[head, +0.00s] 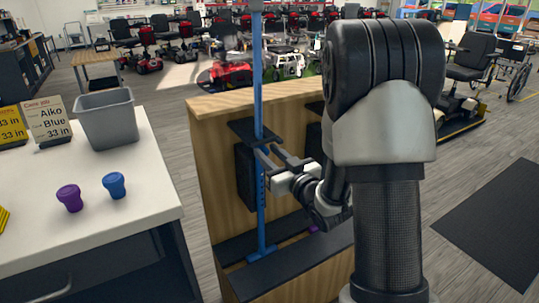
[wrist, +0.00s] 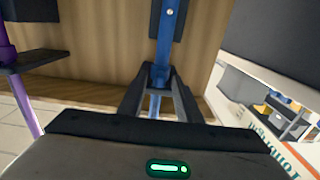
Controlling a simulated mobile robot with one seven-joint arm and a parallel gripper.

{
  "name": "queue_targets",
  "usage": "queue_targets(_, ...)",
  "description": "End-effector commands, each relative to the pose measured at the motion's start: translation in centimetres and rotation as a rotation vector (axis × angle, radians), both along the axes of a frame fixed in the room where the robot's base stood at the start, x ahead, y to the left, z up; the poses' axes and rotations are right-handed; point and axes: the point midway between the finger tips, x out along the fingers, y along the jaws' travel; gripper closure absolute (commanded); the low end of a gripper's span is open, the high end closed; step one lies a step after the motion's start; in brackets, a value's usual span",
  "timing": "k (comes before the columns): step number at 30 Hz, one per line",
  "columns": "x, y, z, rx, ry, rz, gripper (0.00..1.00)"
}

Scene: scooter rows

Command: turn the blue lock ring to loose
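The blue cane (head: 259,85) stands upright in the wooden stand (head: 222,145), through a dark bracket, with its foot on the dark base. My gripper (head: 264,158) reaches it from the right, at mid-height below the bracket. In the wrist view the fingers (wrist: 159,78) stand close together, one on each side of the cane (wrist: 168,35). They appear shut on the blue lock ring (wrist: 159,73), which is mostly hidden between the fingertips. Whether the ring is turned to tight or loose cannot be seen.
A purple cane (wrist: 8,55) stands to the left in the wrist view. Scooters stand behind.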

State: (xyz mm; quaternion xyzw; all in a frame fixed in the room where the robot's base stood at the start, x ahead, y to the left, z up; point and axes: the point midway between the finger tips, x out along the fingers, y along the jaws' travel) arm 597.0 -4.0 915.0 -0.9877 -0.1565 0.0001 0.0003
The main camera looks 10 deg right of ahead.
Motion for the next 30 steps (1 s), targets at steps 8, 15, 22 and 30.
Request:
queue_targets(8, 0.0, 0.0, 0.0, 0.000, 0.000, 0.000, 0.99)
queue_targets(15, 0.0, -0.1, 0.0, 0.000, 0.000, 0.006, 1.00)
queue_targets(22, 0.2, -0.7, 0.0, -0.002, -0.001, 0.077, 1.00)
queue_targets(30, 0.8, -2.0, 0.1, -0.002, -0.002, 0.277, 1.00)
